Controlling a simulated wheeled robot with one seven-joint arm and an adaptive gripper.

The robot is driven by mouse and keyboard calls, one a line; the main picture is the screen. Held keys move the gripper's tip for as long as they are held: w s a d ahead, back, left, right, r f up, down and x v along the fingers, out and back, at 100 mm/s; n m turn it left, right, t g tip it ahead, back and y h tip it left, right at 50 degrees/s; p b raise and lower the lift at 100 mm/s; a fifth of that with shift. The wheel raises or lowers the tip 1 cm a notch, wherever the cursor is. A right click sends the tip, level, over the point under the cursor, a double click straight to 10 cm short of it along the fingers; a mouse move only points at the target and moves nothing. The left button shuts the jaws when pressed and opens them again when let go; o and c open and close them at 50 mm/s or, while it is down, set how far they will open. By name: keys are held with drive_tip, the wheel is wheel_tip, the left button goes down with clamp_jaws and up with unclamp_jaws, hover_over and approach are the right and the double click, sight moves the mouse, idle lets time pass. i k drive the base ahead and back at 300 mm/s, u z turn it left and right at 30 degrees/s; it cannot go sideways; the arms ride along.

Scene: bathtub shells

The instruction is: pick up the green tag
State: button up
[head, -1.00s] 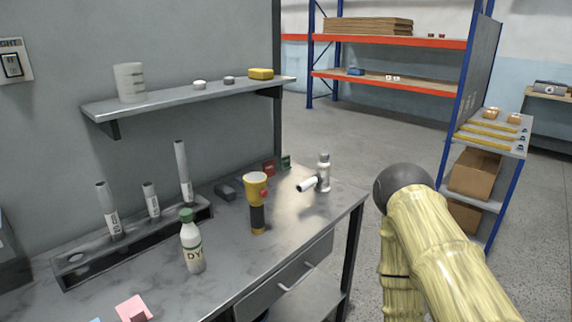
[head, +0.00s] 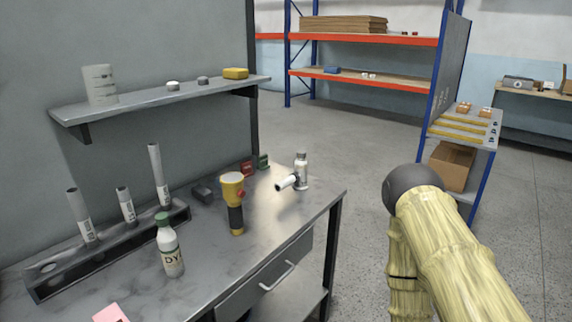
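The green tag (head: 263,161) is a small dark green piece at the far back of the grey workbench (head: 205,241), near the wall's end post. A red tag (head: 247,169) stands just left of it. The green tag is small in the head view, so its details are unclear. My gripper is not in view. Only the links of my arm show at the right, well to the right of the bench and apart from the tag.
A white valve-like fitting (head: 301,172) stands right of the tags, and a yellow-black flashlight (head: 235,205) in front of them. A bottle (head: 169,247) and a tube rack (head: 105,255) are further left. A wall shelf (head: 160,99) overhangs the bench's back. Open floor lies to the right.

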sight(262, 161)
drive_tip(key=z, duration=1.75)
drive_tip(key=i, duration=2.4)
drive_tip(key=u, duration=3)
